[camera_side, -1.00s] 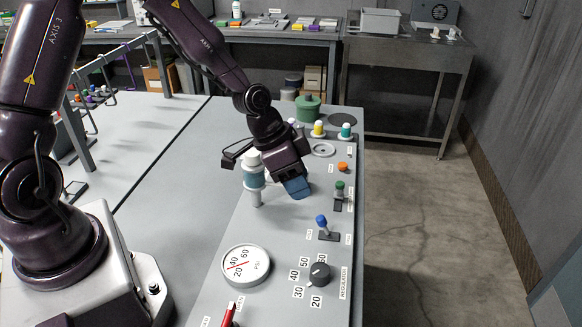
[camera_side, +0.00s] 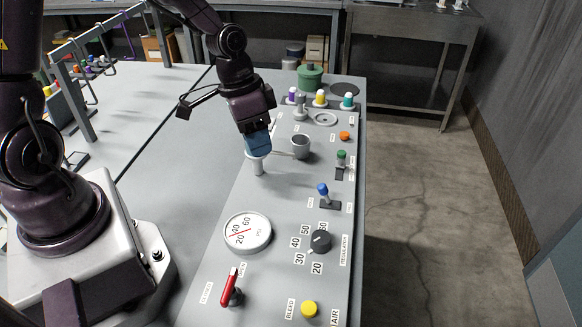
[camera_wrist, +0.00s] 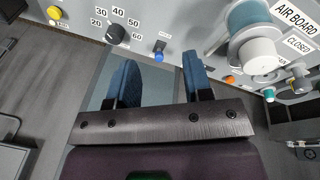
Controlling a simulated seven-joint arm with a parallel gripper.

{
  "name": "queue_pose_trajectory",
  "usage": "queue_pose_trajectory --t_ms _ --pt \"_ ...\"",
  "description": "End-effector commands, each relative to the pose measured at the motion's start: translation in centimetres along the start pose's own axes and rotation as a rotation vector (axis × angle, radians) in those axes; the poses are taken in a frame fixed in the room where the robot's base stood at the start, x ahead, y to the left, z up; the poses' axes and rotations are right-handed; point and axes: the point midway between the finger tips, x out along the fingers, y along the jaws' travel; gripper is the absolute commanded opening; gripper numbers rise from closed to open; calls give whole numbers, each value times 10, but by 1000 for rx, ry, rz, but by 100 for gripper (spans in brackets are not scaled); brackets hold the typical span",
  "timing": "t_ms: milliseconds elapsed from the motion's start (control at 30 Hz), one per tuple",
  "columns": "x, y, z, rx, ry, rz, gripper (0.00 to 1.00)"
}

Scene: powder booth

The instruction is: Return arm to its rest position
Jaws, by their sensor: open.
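My gripper (camera_side: 257,143) hangs over the sloping grey panel (camera_side: 215,228), its blue fingers pointing down in the side view. In the wrist view the two blue fingers (camera_wrist: 160,68) stand apart with nothing between them. In the side view the fingers overlap the upper part of a post-mounted fitting, so only its pale lower end (camera_side: 258,156) and stem show. The wrist view shows a fitting with a teal band (camera_wrist: 248,14) and white end, right of the fingers and apart from them. I cannot tell the exact clearance.
The panel carries a gauge (camera_side: 247,232), a black regulator knob (camera_side: 321,241), a red lever (camera_side: 230,288), a yellow button (camera_side: 309,309), a blue-tipped toggle (camera_side: 323,189) and a grey cup (camera_side: 300,146). A metal rack (camera_side: 75,92) stands left. Open floor lies right.

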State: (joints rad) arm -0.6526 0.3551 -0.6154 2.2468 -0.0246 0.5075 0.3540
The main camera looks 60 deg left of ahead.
Motion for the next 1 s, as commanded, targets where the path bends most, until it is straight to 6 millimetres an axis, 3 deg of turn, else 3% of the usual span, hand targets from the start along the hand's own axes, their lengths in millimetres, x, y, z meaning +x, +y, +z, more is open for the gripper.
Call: queue_pose_trajectory --t_ms 267,400,600,800,1000 --pt "-73 0 46 -188 -49 -213 46" --pt "-115 12 67 -270 18 -281 46" --pt "-161 35 91 -298 181 -287 46" --pt "-186 52 96 -239 328 -256 46" --pt "-191 60 94 -201 354 -247 46"
